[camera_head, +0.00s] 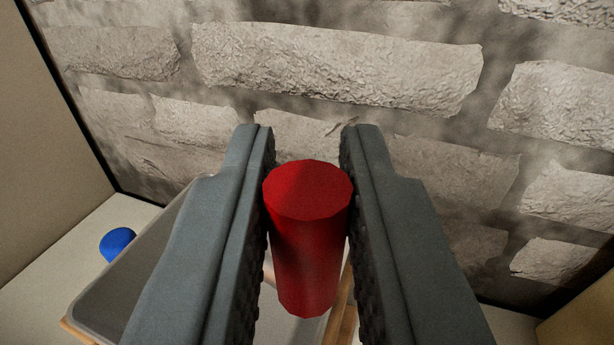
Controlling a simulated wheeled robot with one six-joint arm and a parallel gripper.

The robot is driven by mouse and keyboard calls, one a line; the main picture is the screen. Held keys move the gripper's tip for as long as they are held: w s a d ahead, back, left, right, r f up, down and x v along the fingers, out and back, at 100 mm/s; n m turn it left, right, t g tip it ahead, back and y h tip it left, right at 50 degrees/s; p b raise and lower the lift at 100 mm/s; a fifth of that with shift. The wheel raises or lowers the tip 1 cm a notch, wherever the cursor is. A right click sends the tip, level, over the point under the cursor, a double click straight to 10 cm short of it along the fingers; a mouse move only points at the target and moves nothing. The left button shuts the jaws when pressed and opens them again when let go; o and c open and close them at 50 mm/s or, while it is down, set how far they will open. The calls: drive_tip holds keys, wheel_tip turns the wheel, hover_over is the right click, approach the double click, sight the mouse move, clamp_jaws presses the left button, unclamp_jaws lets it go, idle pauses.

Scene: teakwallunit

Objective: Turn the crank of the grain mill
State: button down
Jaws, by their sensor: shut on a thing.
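A red cylindrical knob (306,240), which looks like the handle of the mill's crank, stands between the two dark grey fingers of my gripper (307,190). Both fingers touch its sides, and my gripper is shut on it. The fingertips reach a little past the knob's top end. Below the knob, a brown wooden piece (341,305) shows in part between the fingers. I cannot tell whether it belongs to the mill. The rest of the mill and the crank arm are hidden behind the knob and my fingers.
A grey tray-like thing with a wooden edge (78,330) lies at lower left, partly behind my left finger. A blue round object (117,243) sits on the pale surface (40,270) beyond it. A stone brick wall (335,65) fills the background.

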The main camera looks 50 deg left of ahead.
drive_tip(key=n+g+y, duration=0.1)
drive_tip(key=g, duration=0.1)
drive_tip(key=w+n+g+y, duration=0.1)
drive_tip(key=n+g, duration=0.1)
drive_tip(key=g, duration=0.1)
drive_tip(key=shift+w+a+n+y, duration=0.2)
drive_tip(key=shift+n+y, duration=0.1)
drive_tip(key=shift+y, duration=0.1)
drive_tip(key=shift+w+a+n+g+y, duration=0.15)
drive_tip(key=shift+n+g+y, duration=0.1)
drive_tip(key=shift+n+g, duration=0.45)
drive_tip(key=shift+w+a+n+g+y, duration=0.15)
drive_tip(key=shift+n+g+y, duration=0.2)
drive_tip(key=shift+g, duration=0.55)
drive_tip(key=c, duration=1.4)
unclamp_jaws()
drive_tip(key=s+d, duration=0.1)
drive_tip(key=d, duration=0.4)
drive_tip(key=s+d, duration=0.1)
drive_tip(key=d, duration=1.1)
drive_tip(key=shift+s, duration=0.4)
